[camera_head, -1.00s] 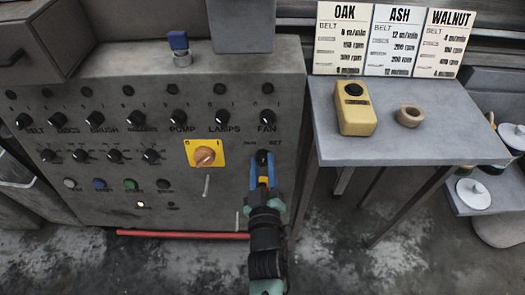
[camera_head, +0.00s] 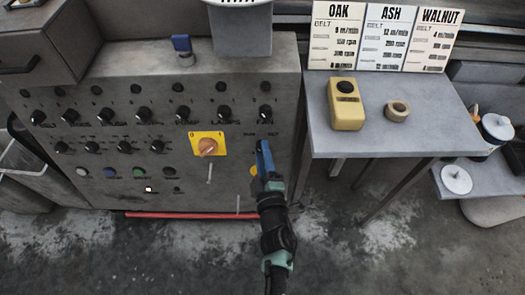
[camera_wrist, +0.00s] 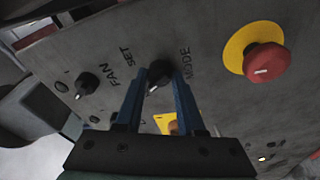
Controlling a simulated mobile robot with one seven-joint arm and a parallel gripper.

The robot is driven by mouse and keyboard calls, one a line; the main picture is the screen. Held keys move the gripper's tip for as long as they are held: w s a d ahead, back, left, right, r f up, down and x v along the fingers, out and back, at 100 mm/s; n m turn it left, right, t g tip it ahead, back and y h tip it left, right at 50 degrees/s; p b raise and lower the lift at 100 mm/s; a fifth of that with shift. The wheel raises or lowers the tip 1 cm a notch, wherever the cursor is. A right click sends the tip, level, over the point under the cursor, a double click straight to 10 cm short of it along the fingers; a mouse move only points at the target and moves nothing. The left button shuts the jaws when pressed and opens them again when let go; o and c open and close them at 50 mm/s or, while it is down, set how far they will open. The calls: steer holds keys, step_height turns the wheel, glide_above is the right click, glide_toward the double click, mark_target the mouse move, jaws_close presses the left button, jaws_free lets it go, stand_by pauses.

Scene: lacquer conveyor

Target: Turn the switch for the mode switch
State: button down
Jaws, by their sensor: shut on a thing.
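The mode switch is a black knob (camera_wrist: 160,74) on the grey control panel (camera_head: 228,85), between the SET and MODE lettering in the wrist view. My gripper (camera_wrist: 158,82) has its two blue fingers on either side of this knob and is shut on it. In the head view my gripper (camera_head: 264,146) reaches the panel's right part, below the FAN knob (camera_head: 265,112). There its fingers hide the mode switch. The exact direction of the knob's pointer is hard to make out.
A red stop button (camera_wrist: 267,63) on a yellow disc is near the fingers. An orange rotary switch (camera_head: 207,147) on a yellow plate is left of my gripper.

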stand_by(0.3)
steer(key=c, duration=0.5)
jaws_free()
steer(key=shift+s, duration=0.1)
steer(key=s, duration=0.4)
steer(key=s+d, duration=0.1)
steer(key=s, duration=0.3)
steer(key=s+p, duration=0.1)
steer(key=s, duration=0.3)
steer(key=shift+s+d+r, duration=0.25)
steer(key=shift+d+r, duration=0.15)
steer(key=shift+s, duration=0.1)
